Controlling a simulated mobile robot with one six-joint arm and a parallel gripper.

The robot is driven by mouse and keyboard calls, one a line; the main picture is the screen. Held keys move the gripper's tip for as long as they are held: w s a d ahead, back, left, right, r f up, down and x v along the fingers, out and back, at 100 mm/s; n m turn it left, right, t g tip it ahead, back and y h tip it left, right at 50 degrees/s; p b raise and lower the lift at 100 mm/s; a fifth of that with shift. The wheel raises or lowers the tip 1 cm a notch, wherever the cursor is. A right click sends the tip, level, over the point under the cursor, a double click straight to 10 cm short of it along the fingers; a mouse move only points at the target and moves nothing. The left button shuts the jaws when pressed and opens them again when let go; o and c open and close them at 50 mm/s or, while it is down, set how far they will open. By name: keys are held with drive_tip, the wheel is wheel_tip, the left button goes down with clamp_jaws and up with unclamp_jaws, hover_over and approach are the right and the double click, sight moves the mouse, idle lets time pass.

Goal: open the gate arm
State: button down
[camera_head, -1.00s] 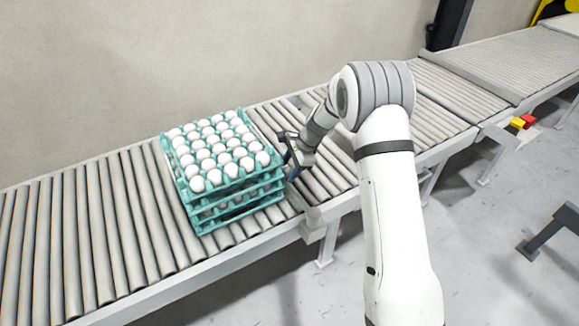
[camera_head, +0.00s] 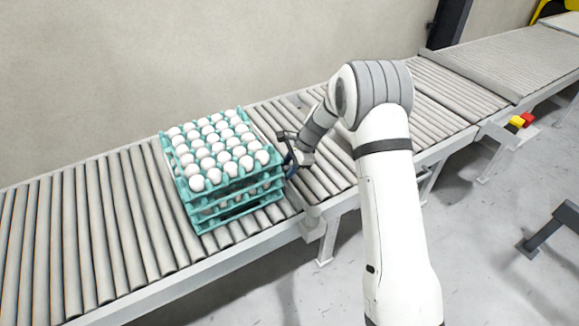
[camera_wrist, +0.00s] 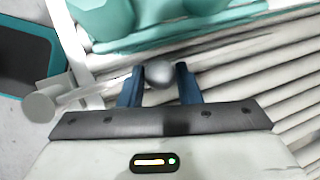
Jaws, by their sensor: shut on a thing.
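My gripper (camera_wrist: 160,70) has its two blue fingers closed around a grey round knob (camera_wrist: 159,74) in the wrist view. A pale thin bar, which looks like the gate arm (camera_wrist: 88,94), runs left from near the knob to a round grey pivot (camera_wrist: 38,107) at the conveyor's edge. In the head view my gripper (camera_head: 288,153) is just right of the egg tray stack (camera_head: 212,222), low over the rollers. The gate arm is mostly hidden there by the gripper and the stack. Teal tray edges (camera_wrist: 180,30) lie close ahead of the fingers.
The stacked teal trays, with white eggs on top, stand on the roller conveyor (camera_head: 95,240). Rollers are bare left of the stack. A wall runs behind. Red and yellow buttons (camera_head: 522,121) sit on the conveyor's near side at right. A dark panel (camera_wrist: 25,58) shows at left.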

drive_tip(key=shift+w+d, duration=0.1)
drive_tip(key=shift+w, duration=0.05)
drive_tip(key=shift+w+d+r+m, duration=0.1)
drive_tip(key=shift+w+d+m, duration=0.1)
drive_tip(key=shift+d+m, duration=0.15)
drive_tip(key=s+d+m+t+h+p, duration=0.1)
drive_tip(key=s+d+m+t+h, duration=0.1)
drive_tip(key=d+m, duration=0.6)
drive_tip(key=s+d+m+t+h+p, duration=0.1)
drive_tip(key=d+m+t+h, duration=0.1)
drive_tip(key=d+m, duration=0.6)
drive_tip(key=shift+s+d+t+h, duration=0.3)
drive_tip(key=shift+s+d+t, duration=0.1)
drive_tip(key=shift+d, duration=1.4)
drive_tip(key=shift+r, duration=0.1)
drive_tip(key=c, duration=1.2)
unclamp_jaws()
drive_tip(key=shift+c, duration=0.2)
drive_tip(key=shift+o, duration=0.9)
drive_tip(key=shift+s, duration=0.1)
